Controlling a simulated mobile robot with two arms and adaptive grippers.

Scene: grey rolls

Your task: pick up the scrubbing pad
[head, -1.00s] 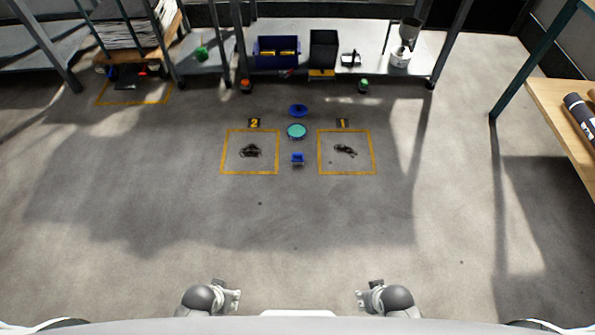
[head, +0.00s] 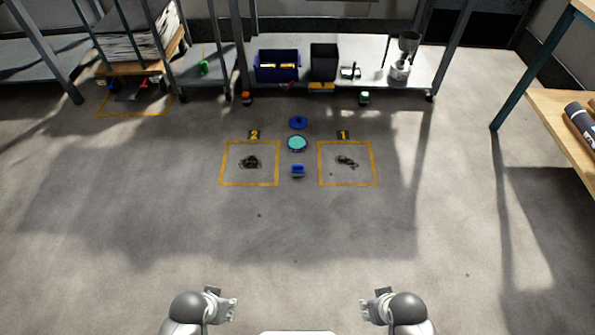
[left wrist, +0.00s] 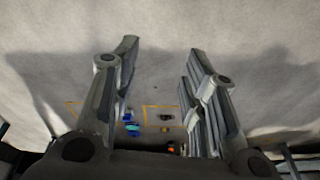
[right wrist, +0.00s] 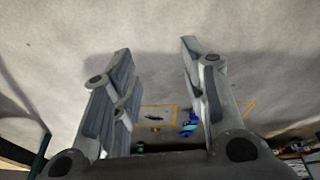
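I cannot tell for sure which item is the scrubbing pad. A round teal disc with a dark rim (head: 297,143) lies on the floor between two yellow squares. A round blue piece (head: 298,122) lies behind it and a small blue block-like piece (head: 298,171) in front. Dark tangled pieces lie in the left square (head: 251,162) and the right square (head: 347,162). My left gripper (head: 232,308) and right gripper (head: 365,308) are low in the head view, well short of these things. Both wrist views show spread, empty fingers.
A low shelf (head: 385,72) behind holds a blue bin (head: 277,65), a black bin (head: 323,62) and a grey and white device (head: 402,62). A wooden bench (head: 565,125) stands at right. The floor before the squares is mostly clear.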

